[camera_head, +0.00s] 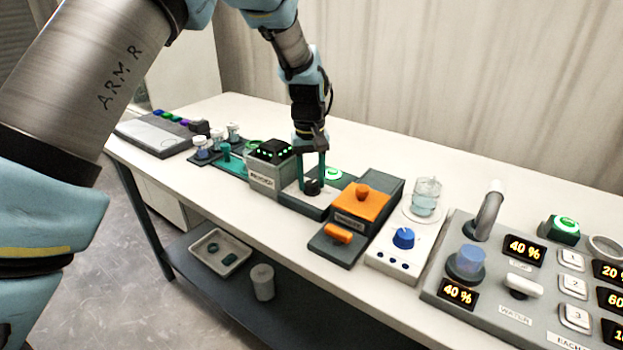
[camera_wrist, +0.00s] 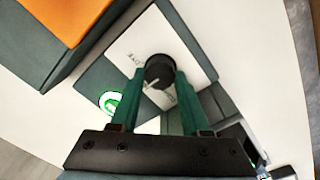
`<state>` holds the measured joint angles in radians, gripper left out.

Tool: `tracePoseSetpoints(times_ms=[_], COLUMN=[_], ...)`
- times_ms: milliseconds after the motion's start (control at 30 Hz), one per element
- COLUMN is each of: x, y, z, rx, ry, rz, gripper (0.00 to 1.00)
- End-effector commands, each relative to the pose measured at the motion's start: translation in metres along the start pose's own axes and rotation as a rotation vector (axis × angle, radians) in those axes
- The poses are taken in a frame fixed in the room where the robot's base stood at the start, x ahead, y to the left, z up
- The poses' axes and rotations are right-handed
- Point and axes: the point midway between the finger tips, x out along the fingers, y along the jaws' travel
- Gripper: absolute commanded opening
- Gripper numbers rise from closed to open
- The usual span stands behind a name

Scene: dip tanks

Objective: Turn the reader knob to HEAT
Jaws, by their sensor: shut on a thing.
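The reader knob (camera_head: 312,188) is a small black round knob on a white-faced panel of a dark unit near the middle of the bench. In the wrist view the knob (camera_wrist: 160,71) sits on the white plate (camera_wrist: 140,42), with a pale pointer line on its top. The fingers also show in the wrist view (camera_wrist: 160,80).
A green-lit button (camera_head: 333,174) is on the same unit, just behind the knob. A grey box with green lights (camera_head: 270,172) stands close on the left. An orange-topped unit (camera_head: 361,202) stands close on the right. A blue-knobbed white panel (camera_head: 397,255) lies further right.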

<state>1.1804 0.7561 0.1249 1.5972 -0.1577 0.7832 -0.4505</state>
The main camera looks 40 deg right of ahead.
Motion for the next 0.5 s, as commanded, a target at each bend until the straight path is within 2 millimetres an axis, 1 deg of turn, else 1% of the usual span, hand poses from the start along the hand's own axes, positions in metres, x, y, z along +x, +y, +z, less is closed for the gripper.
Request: tracePoseSetpoints(times_ms=[300,333,500], x=[-0.0013,-0.0013,-0.0009], y=[0.0005,0.0005,0.0004], z=[-0.001,-0.001,-0.0007], rx=[0.0,0.0,0.0], ry=[0.003,0.003,0.002], rz=[0.002,0.002,0.001], gripper=[0.0,0.47,0.67])
